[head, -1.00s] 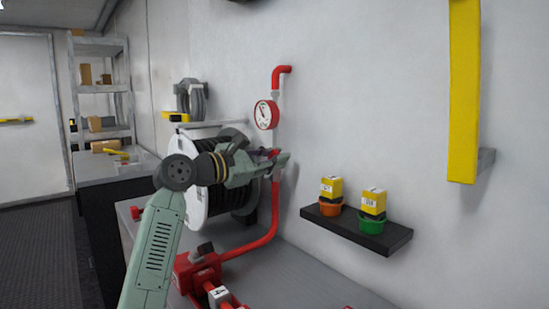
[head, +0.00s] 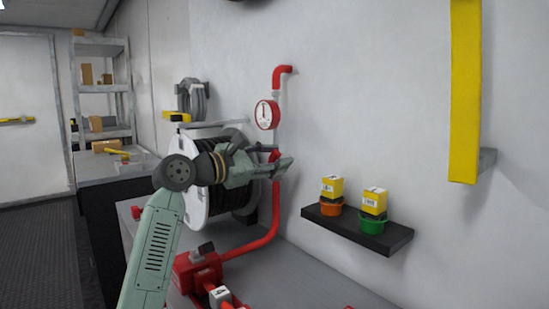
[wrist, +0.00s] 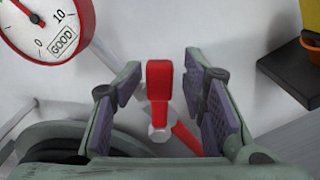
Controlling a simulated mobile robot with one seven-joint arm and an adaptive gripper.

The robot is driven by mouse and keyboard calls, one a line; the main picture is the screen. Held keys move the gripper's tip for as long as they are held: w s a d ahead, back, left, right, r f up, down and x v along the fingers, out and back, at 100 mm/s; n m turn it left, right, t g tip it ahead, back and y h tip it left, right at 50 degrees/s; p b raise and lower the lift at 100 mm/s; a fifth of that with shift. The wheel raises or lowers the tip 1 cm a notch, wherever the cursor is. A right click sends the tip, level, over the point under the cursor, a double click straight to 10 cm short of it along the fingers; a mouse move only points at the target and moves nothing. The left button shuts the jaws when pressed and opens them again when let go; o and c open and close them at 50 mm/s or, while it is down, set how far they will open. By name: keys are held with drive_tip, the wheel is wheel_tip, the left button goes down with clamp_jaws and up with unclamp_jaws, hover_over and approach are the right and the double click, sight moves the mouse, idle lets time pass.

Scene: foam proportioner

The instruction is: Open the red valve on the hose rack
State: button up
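The red valve handle (wrist: 160,82) stands between the two fingers of my gripper (wrist: 163,90) in the wrist view, with a gap on both sides. A light hex nut shows at its lower end, in front of a red pipe. My gripper (head: 276,154) is open in the head view, close to the wall pipe beside the hose reel. The handle (head: 274,156) is only a small red patch there, partly hidden by the fingers.
A round red-rimmed gauge (head: 267,114) sits above the valve; it also shows in the wrist view (wrist: 45,25). The white hose reel (head: 195,205) stands behind my arm. A black shelf (head: 345,228) with yellow boxes and cups is on the wall to the right.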

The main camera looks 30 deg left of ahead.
drive_tip(key=v, duration=0.7)
drive_tip(key=shift+s+a, duration=0.15)
drive_tip(key=shift+s, duration=0.2)
drive_tip(key=shift+c, duration=0.2)
